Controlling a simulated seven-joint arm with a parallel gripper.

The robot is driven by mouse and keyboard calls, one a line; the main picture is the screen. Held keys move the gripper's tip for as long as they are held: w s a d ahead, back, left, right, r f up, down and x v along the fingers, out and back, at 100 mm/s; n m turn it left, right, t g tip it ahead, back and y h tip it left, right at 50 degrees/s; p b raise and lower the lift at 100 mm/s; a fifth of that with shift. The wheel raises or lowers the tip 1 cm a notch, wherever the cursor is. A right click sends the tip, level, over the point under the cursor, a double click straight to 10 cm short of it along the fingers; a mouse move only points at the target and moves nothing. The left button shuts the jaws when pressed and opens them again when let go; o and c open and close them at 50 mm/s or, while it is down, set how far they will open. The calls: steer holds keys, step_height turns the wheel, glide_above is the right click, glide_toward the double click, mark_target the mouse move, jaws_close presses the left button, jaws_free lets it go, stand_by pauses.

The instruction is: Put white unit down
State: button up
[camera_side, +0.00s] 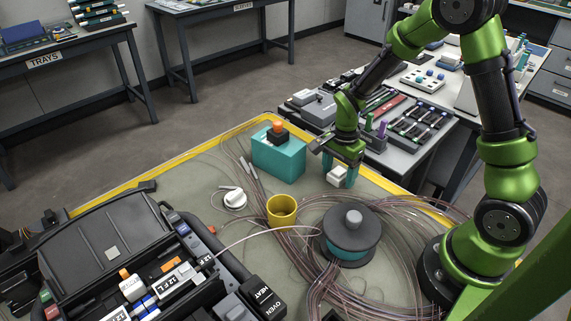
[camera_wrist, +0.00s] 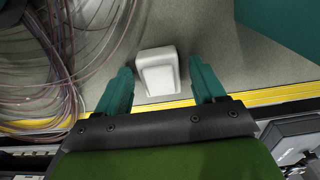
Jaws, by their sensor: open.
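The white unit (camera_side: 337,176) is a small white block near the far right edge of the work table, to the right of the teal box. It also shows in the wrist view (camera_wrist: 157,72), where it seems to rest on the grey mat. My gripper (camera_side: 341,167) is over it with its teal fingers pointing down. In the wrist view my gripper (camera_wrist: 162,86) has its fingers spread, one on each side of the unit, with a visible gap on both sides. The exact height of the fingers over the mat is hard to tell.
A teal box (camera_side: 279,157) with an orange-topped button stands left of my gripper. A yellow cup (camera_side: 282,211), a dark spool (camera_side: 350,238) and loose fibre coils (camera_side: 407,236) lie in front. An open black case (camera_side: 100,250) fills the left.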

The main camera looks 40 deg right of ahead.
mark_target(339, 171)
step_height(339, 171, up, 12)
steer(key=s+a+r+n+t+y, duration=0.2)
steer(key=s+a+r+n+t, duration=0.5)
steer(key=s+r+n, duration=0.5)
steer(key=shift+a+n, duration=0.65)
steer(key=shift+n, duration=0.35)
